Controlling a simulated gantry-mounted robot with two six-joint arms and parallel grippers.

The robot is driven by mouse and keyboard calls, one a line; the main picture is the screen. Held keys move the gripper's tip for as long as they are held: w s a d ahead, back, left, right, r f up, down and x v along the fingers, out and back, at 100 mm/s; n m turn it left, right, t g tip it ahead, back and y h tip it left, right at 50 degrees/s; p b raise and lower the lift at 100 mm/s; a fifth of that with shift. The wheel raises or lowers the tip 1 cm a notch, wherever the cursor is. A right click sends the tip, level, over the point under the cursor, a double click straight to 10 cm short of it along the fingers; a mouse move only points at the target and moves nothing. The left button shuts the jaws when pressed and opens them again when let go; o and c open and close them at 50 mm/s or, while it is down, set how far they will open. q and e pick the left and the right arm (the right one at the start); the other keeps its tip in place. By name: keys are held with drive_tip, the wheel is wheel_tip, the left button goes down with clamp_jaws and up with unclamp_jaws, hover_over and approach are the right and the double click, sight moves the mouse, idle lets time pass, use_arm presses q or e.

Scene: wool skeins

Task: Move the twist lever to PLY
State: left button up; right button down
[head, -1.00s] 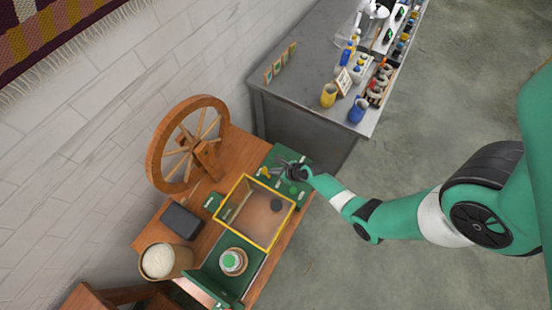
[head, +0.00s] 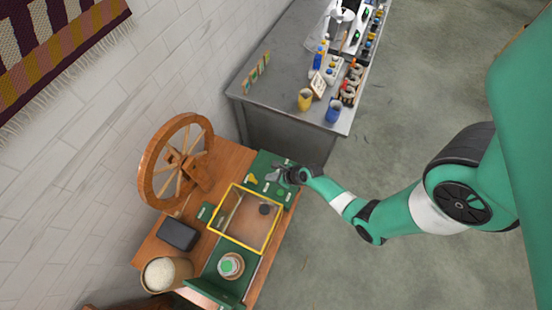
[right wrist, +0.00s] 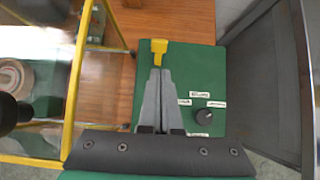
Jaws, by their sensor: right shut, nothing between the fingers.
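The twist lever (right wrist: 158,48) has a yellow handle and stands on a green panel (right wrist: 210,70). In the head view the lever (head: 251,179) shows small near the panel's left side. My right gripper (right wrist: 160,72) is shut and empty, with its grey fingertips pointing at the lever's yellow handle. The tips appear very close to it; I cannot tell whether they touch. In the head view my right gripper (head: 274,173) is over the panel. White labels (right wrist: 199,95) lie right of the fingers, too small to read. My left gripper is not in view.
A black knob (right wrist: 205,116) sits on the panel, right of the fingers. A yellow-framed clear box (head: 262,252) stands beside the panel. A wooden spinning wheel (head: 146,185) is at left. A grey bench (head: 275,95) with jars stands behind.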

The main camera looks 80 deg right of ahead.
use_arm(q)
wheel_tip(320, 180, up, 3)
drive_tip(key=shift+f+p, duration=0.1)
drive_tip(key=shift+p, duration=0.8)
use_arm(e)
wheel_tip(320, 180, up, 6)
drive_tip(key=s, duration=0.2)
drive_tip(key=shift+a, duration=0.15)
drive_tip(key=shift+w, duration=0.1)
